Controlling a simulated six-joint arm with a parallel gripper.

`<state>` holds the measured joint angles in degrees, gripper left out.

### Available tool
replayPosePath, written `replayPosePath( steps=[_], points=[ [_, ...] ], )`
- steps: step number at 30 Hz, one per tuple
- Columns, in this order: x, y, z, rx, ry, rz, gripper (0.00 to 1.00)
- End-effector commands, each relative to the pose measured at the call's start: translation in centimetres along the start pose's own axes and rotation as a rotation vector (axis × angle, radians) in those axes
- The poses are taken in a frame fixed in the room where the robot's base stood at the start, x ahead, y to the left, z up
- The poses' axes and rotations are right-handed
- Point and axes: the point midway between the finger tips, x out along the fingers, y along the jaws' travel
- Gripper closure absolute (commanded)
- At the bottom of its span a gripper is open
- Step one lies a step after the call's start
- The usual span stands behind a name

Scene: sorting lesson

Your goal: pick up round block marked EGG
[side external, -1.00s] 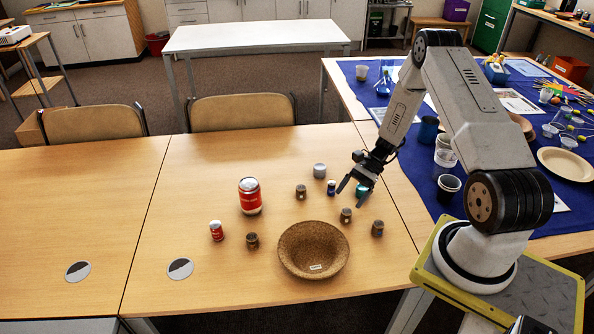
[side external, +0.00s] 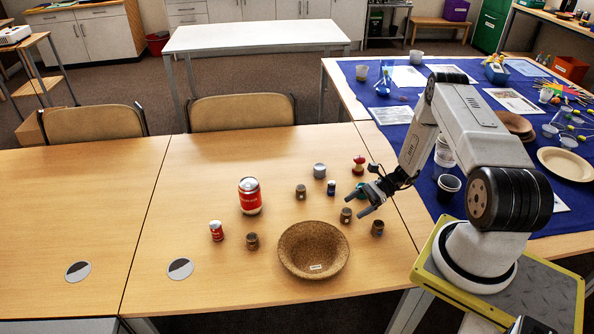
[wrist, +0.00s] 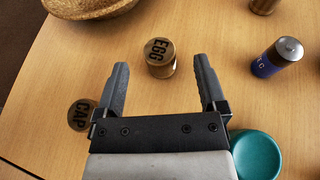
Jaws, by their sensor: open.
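The round block marked EGG (wrist: 160,57) is a small brown cylinder standing on the table, its dark lettering facing up in the wrist view. It also shows in the side view (side external: 346,216), just beyond my gripper (side external: 356,206). In the wrist view my gripper (wrist: 162,66) is open and empty. Its two fingers lie left and right of the block in the picture, with the block centred between the tips. I see no contact; the height gap is hard to tell.
A block marked CAP (wrist: 80,115) stands by the left finger. A cork-like bowl (side external: 285,265), red cans and other brown blocks stand around.

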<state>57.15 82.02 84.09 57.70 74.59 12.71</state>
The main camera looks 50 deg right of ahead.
Motion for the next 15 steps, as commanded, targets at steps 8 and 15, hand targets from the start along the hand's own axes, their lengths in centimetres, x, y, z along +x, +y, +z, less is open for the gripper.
replayPosePath(
  steps=[8,15],
  points=[
    [0.7,0.0,0.0,-0.001,0.001,0.000,0.09],
    [2.3,0.1,-0.1,0.000,0.001,0.003,0.09]
  ],
)
